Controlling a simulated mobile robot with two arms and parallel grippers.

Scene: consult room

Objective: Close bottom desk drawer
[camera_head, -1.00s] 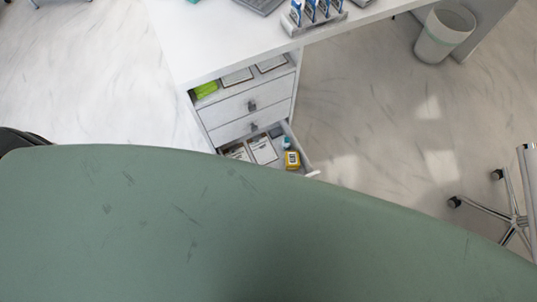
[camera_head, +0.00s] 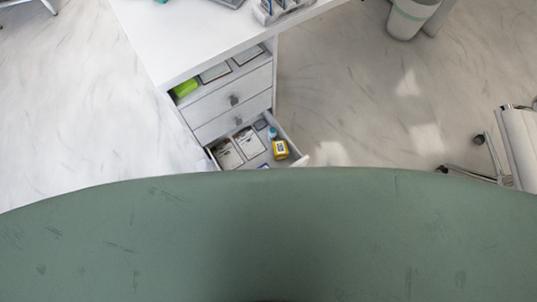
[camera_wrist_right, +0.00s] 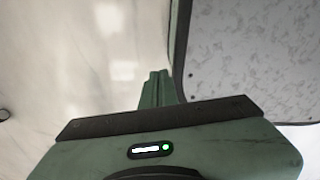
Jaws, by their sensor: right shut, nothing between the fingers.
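The bottom desk drawer (camera_head: 290,135) stands pulled out from the white desk pedestal in the head view. It holds white boxes or cards (camera_head: 228,155), a yellow container (camera_head: 280,150) and a small teal item (camera_head: 272,132). Its front is mostly hidden behind my own green body; only a pale corner shows. The drawers above it (camera_head: 232,99) are shut. My right gripper (camera_wrist_right: 158,76) shows in the right wrist view with its fingers together and empty. A grey speckled panel with a dark edge (camera_wrist_right: 245,60) is to its right; I cannot tell whether they touch. My left gripper is out of view.
The white desk top (camera_head: 170,40) reaches over the pedestal. An open shelf holds a green item (camera_head: 186,88) and framed cards. A waste bin (camera_head: 410,18) stands at the upper right, and a chair (camera_head: 515,145) at the right edge. The floor between is clear.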

